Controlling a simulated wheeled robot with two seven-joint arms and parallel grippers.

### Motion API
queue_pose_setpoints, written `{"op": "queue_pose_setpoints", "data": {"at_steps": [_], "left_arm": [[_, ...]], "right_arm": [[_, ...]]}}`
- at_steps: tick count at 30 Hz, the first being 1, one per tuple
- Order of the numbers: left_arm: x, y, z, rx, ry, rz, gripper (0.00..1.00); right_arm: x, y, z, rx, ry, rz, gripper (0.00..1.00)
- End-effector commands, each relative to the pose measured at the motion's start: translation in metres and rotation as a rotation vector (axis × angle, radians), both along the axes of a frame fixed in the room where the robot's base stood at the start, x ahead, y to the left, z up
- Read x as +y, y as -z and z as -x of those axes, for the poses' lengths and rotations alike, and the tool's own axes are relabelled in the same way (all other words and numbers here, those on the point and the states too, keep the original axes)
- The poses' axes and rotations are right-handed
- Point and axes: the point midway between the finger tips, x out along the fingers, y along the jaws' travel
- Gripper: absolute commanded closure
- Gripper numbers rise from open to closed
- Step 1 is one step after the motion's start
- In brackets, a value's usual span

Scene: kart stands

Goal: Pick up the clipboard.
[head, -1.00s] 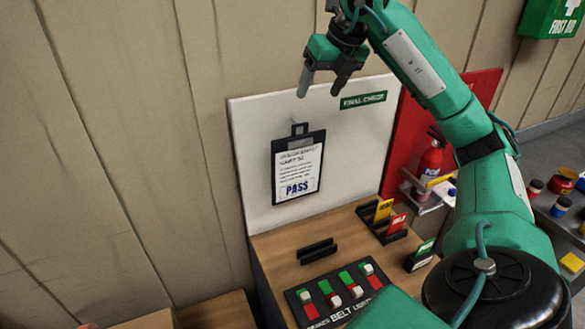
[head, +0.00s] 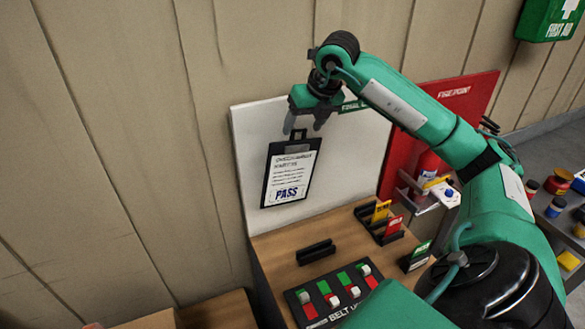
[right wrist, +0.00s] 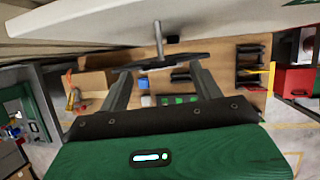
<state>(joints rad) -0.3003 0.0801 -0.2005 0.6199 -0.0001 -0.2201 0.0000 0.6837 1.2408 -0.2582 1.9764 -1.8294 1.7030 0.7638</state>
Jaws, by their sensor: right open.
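The clipboard (head: 291,171) is black with a white sheet marked PASS. It hangs against the white board (head: 350,160), tilted slightly, with its lower end toward the left. My right gripper (head: 305,127) is open just above and in front of its top clip, fingers pointing down. In the right wrist view the clipboard (right wrist: 165,61) shows as a dark edge near the tips of the open fingers (right wrist: 160,72). A metal peg (right wrist: 157,38) stands out from the board there. I cannot tell whether the fingers touch the clipboard. My left gripper is not in view.
On the wooden bench below are a switch panel (head: 335,297), a black slotted holder (head: 316,252) and a rack with coloured cards (head: 380,222). A red panel (head: 455,100) stands right of the white board, partly behind my right arm.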

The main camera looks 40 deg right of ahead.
Motion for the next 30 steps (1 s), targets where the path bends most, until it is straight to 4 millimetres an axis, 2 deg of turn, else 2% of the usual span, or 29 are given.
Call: {"op": "queue_pose_setpoints", "data": {"at_steps": [6,14,24,30], "left_arm": [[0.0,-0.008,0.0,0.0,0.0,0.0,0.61],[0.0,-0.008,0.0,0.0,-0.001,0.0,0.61],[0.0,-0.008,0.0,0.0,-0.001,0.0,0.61],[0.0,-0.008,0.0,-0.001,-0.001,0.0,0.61]], "right_arm": [[0.001,0.016,-0.007,0.001,-0.001,-0.001,0.35],[0.001,0.018,-0.008,0.001,-0.001,-0.001,0.35],[0.001,0.018,-0.008,0.0,0.0,-0.001,0.98],[0.001,0.017,-0.008,0.0,0.0,-0.001,0.98]]}}
